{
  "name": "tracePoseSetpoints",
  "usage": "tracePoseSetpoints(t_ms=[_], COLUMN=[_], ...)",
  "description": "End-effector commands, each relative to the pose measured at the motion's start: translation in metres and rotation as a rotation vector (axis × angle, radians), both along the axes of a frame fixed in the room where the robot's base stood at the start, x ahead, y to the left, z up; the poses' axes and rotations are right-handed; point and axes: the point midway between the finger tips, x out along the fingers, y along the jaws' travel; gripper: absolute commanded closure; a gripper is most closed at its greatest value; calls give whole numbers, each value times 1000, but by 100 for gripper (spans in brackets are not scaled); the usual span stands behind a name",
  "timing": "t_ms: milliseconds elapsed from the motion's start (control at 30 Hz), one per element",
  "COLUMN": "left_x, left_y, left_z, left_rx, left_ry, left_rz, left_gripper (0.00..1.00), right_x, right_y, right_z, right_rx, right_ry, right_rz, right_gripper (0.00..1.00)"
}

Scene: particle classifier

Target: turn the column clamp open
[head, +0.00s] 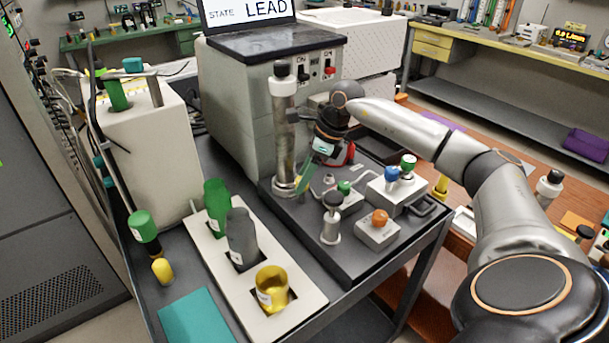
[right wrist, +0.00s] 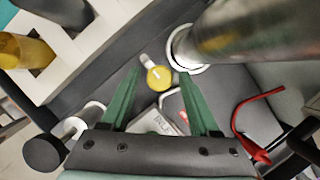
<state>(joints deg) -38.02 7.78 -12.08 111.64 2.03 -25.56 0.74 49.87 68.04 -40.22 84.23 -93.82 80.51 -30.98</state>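A tall metal column (head: 285,135) stands on a ring base on the dark bench top; it also shows at the upper right of the right wrist view (right wrist: 255,30). A small yellow round knob with a pale handle (right wrist: 158,77) lies beside the column's base in the wrist view; it may be the column clamp, but I cannot be sure. My right gripper (right wrist: 160,72) points down with its two green fingers apart, one on each side of the knob. I cannot tell whether they touch it. In the head view my right gripper (head: 304,182) is just right of the column's base. My left gripper is not in view.
A grey cabinet (head: 250,110) with switches and a screen stands behind the column. A white rack (head: 215,270) with green, grey and yellow vessels is at front left. Valve blocks with an orange knob (head: 379,217) and blue and green knobs stand right. A red hooked part (right wrist: 250,135) is near the gripper.

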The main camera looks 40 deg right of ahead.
Motion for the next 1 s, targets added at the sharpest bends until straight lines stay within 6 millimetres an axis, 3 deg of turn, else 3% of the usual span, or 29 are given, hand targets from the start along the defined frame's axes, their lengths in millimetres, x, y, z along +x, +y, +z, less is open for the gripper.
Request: tracePoseSetpoints(t_ms=[300, 433, 800, 1000], left_x=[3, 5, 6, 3], left_y=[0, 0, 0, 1], left_z=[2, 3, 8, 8], left_rx=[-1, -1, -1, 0], left_ry=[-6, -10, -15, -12], left_rz=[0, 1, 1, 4], left_gripper=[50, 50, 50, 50], right_x=[0, -3, -26, -34], right_y=[0, -3, -22, -28], right_z=[1, 11, 83, 109], right_rx=[0, -1, 0, 0], right_ry=[1, -1, -4, -1], right_rz=[-2, -3, -3, -1], right_gripper=[31, 31, 31, 31])
